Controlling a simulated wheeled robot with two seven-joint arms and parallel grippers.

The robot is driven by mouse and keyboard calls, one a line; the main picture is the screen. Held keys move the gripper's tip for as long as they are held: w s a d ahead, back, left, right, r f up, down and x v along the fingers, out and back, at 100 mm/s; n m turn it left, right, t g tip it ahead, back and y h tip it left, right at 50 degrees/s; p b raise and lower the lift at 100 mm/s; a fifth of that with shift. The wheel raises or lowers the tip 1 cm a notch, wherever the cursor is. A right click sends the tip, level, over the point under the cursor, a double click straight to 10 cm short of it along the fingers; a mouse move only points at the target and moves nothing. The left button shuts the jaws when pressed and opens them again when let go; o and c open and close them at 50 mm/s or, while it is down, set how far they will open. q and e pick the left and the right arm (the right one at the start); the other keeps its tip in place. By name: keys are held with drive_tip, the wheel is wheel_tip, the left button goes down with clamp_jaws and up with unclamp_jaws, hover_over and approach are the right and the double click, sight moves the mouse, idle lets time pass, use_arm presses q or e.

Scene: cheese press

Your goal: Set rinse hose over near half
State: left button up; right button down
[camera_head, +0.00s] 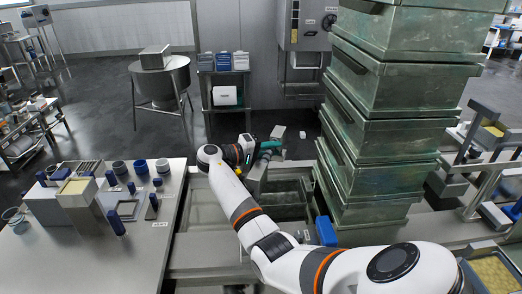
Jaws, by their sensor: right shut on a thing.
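My right arm reaches in from the lower right over the metal sink (203,212). Its gripper (262,149) is at the sink's far side, shut on a teal and grey piece that appears to be the head of the rinse hose (271,144). The fingers are small and partly hidden, so the exact grip is unclear. A grey part hangs down beside the gripper. The sink has a pale left part and a darker right part (287,198); my arm covers some of it. My left gripper is not in view.
A tall stack of green metal crates (378,146) stands close to the right of the sink. The left counter (120,262) holds blue and grey cylinders and blocks. A round metal vat (162,82) and a shelf stand behind. A blue item (326,231) sits near the stack's foot.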

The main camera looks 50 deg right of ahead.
drive_tip(key=shift+s+d+f+m+g+y, duration=0.1)
drive_tip(key=shift+s+d+m+g+y, duration=0.1)
drive_tip(key=shift+s+m+g, duration=0.2)
drive_tip(key=shift+s+d+f+m+g+y, duration=0.1)
drive_tip(key=shift+s+m+g+y, duration=0.15)
drive_tip(key=shift+s+g, duration=0.25)
drive_tip(key=c, duration=1.3)
unclamp_jaws()
drive_tip(key=shift+r, duration=0.1)
drive_tip(key=shift+o, duration=0.2)
drive_tip(key=b+v, duration=0.2)
drive_tip(key=v, duration=1)
